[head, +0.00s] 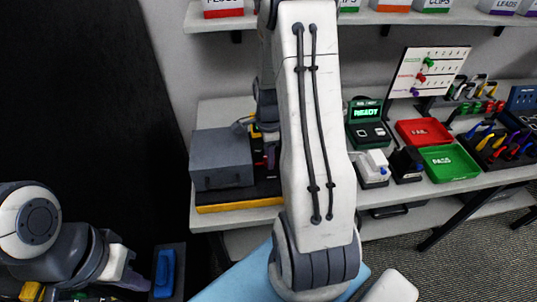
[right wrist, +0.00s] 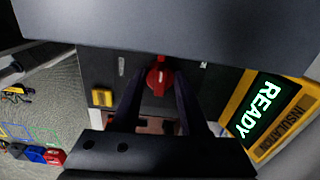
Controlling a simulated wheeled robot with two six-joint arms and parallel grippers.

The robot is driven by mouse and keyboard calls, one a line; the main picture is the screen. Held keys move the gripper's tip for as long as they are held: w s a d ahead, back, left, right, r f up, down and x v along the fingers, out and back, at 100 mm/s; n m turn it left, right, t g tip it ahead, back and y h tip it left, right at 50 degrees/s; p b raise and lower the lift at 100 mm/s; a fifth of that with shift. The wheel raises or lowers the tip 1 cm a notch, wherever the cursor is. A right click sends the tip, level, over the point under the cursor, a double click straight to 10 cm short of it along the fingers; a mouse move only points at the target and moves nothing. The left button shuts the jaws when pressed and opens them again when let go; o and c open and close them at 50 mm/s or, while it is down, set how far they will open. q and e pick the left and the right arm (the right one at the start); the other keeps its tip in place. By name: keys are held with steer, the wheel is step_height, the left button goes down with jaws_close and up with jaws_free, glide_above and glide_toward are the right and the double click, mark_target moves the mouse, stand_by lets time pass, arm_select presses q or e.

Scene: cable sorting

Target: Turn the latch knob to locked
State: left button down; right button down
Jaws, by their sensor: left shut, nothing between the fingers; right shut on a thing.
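The red latch knob (right wrist: 160,76) sits on a dark panel in the right wrist view, with a pale mark on either side of it. My right gripper (right wrist: 162,82) is shut on the knob, one dark finger on each side. In the head view, my right arm hides most of the knob area beside the grey box (head: 222,160) with a yellow front edge. My left gripper (head: 136,281) is at the lower left of the head view, shut and empty, far from the knob.
A grey block (right wrist: 170,25) overhangs the knob in the right wrist view. A yellow-framed READY screen (right wrist: 262,108) stands to the right and a yellow block (right wrist: 102,97) to the left. Red (head: 423,131) and green (head: 450,162) trays lie further right on the bench.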

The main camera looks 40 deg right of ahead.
steer(key=shift+w+d+m, duration=0.1)
steer(key=shift+m, duration=0.4)
steer(key=shift+c, duration=2.1)
jaws_free()
step_height(320, 180, up, 11)
steer(key=shift+f, duration=0.2)
